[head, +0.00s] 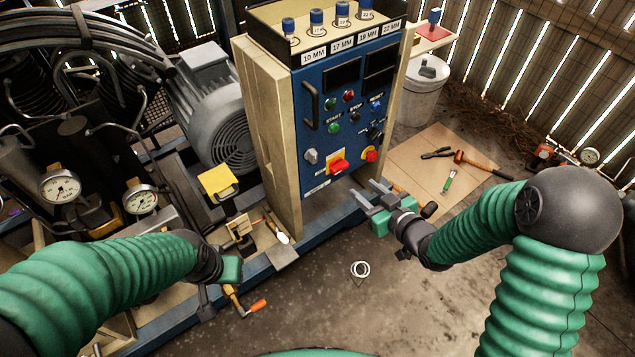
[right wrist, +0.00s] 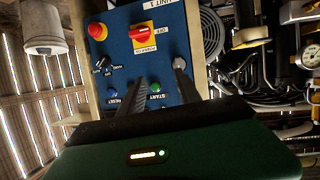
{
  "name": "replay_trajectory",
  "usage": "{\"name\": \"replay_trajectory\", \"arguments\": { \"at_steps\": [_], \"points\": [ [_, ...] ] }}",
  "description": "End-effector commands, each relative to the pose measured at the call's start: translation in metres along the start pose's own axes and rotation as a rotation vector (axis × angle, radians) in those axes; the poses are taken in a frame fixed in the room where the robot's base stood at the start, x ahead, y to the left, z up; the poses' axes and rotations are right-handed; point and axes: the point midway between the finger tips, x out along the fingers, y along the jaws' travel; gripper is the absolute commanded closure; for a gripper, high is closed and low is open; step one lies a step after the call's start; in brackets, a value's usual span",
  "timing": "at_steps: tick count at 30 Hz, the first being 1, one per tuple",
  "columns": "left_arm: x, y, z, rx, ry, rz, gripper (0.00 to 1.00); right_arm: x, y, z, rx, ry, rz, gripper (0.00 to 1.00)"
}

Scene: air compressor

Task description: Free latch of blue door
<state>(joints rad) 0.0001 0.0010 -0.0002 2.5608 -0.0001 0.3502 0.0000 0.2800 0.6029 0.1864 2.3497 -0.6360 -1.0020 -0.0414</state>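The blue door (head: 314,104) is the front of an upright cabinet and looks closed. It has a dark handle (head: 311,107) on its left edge, a red rotary switch on a yellow plate (head: 338,166) low down, and a grey knob (head: 311,156) left of the switch. The right wrist view shows the door upside down, with the red switch (right wrist: 143,36) and grey knob (right wrist: 180,64). My right gripper (head: 367,196) is open and empty, in front of and below the door's lower right corner. My left gripper (head: 214,298) is low at left, its fingers unclear.
A red emergency button (head: 371,154) sits right of the switch. A motor (head: 213,110) and gauges stand left of the cabinet. Tools lie on a board (head: 410,158) at right.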

Motion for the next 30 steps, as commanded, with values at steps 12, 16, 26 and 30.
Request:
{"name": "replay_trajectory", "arguments": {
  "at_steps": [12, 16, 26, 30],
  "points": [
    [0.064, 0.000, 0.014, 0.000, 0.003, 0.000, 0.64, 0.039, -0.025, 0.009, 0.047, 0.359, -0.132, 0.60],
    [0.072, 0.000, 0.016, 0.000, 0.002, 0.000, 0.64, 0.069, -0.030, -0.001, 0.046, 0.358, -0.134, 0.60],
    [0.094, 0.000, 0.021, 0.000, 0.002, 0.000, 0.64, 0.148, -0.039, -0.030, 0.047, 0.357, -0.131, 0.60],
    [0.098, 0.000, 0.022, 0.000, 0.002, 0.000, 0.64, 0.168, -0.041, -0.039, 0.048, 0.355, -0.129, 0.60]
  ]
}}
